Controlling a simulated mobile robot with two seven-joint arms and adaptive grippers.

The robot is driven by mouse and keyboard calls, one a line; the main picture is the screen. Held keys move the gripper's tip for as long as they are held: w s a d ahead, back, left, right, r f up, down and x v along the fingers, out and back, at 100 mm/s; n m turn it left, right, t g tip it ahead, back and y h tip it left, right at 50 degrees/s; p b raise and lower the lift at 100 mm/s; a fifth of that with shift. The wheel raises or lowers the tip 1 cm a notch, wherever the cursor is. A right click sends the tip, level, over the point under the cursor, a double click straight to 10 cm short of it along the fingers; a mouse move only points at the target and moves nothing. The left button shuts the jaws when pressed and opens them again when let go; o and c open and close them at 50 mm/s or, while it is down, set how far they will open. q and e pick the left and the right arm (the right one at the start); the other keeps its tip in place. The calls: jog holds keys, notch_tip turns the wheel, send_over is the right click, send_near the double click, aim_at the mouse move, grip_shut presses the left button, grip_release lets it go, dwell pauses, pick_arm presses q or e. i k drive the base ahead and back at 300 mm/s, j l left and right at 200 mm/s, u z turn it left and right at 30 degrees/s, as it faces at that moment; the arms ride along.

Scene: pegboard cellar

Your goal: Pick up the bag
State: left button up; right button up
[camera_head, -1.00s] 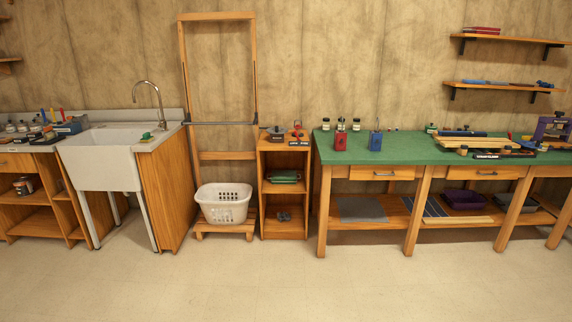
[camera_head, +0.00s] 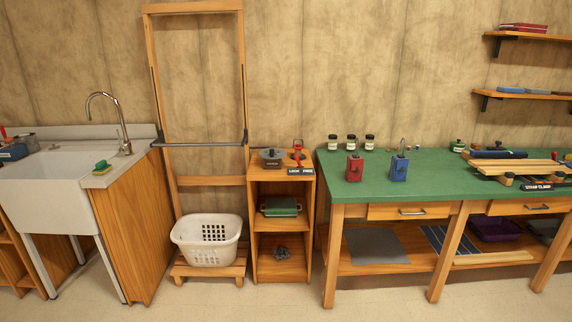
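I see nothing that I can make out for certain as a bag. A small red upright item (camera_head: 354,169) and a small blue upright item (camera_head: 399,169) stand on the green-topped workbench (camera_head: 450,187). They are too small to tell whether they are bags or containers. Neither of my grippers shows in the head view.
A white laundry basket (camera_head: 208,254) sits on a low wooden stand left of a small wooden shelf unit (camera_head: 282,240). A sink (camera_head: 50,190) stands at the left. Several jars are at the bench's back. Pale floor is clear along the front.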

aim_at(355, 163)
jog(key=i+j+z, duration=0.1)
jog(key=i, duration=1.4)
